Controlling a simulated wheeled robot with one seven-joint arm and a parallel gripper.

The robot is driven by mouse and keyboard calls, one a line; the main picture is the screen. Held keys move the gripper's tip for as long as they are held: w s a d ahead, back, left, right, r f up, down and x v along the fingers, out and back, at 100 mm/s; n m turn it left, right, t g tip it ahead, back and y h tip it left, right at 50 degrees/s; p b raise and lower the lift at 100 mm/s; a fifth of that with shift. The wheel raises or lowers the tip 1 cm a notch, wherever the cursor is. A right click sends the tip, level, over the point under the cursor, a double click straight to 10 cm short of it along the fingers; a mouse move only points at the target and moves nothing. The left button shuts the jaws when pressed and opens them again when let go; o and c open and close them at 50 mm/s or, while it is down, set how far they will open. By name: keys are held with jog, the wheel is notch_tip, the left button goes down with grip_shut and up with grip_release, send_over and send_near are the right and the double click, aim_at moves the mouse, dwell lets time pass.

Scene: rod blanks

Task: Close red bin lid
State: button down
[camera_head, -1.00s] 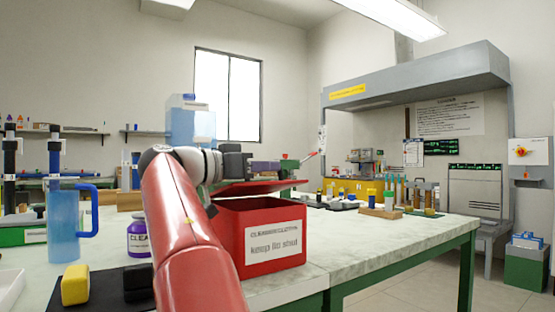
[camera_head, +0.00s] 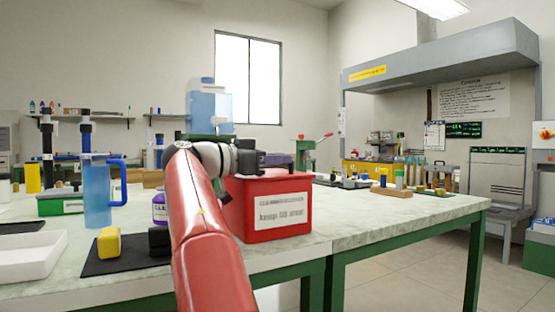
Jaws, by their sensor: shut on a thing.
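The red bin (camera_head: 275,225) stands near the table's front edge, with a white label on its front. Its red lid (camera_head: 290,174) lies level across the top, with no clear gap at the front. My gripper (camera_head: 276,160) is just above the lid at its left and middle, reached by my red arm from below. It is shut on the lid, but the fingertips and the exact place of the hold are too small and partly hidden to make out. My arm covers the bin's left side.
A blue jug (camera_head: 97,195), a yellow block (camera_head: 109,243) on a black mat and a white tray (camera_head: 30,258) are left of my arm. A purple-labelled bottle (camera_head: 159,208) is close beside it. The table (camera_head: 385,218) right of the bin is clear in front.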

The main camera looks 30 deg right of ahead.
jog(key=c, duration=1.5)
grip_release()
jog(key=shift+f, duration=0.2)
jog(key=a, duration=0.7)
jog(key=shift+w+a+p, duration=0.2)
jog(key=shift+a+p, duration=0.1)
jog(key=shift+a, duration=0.1)
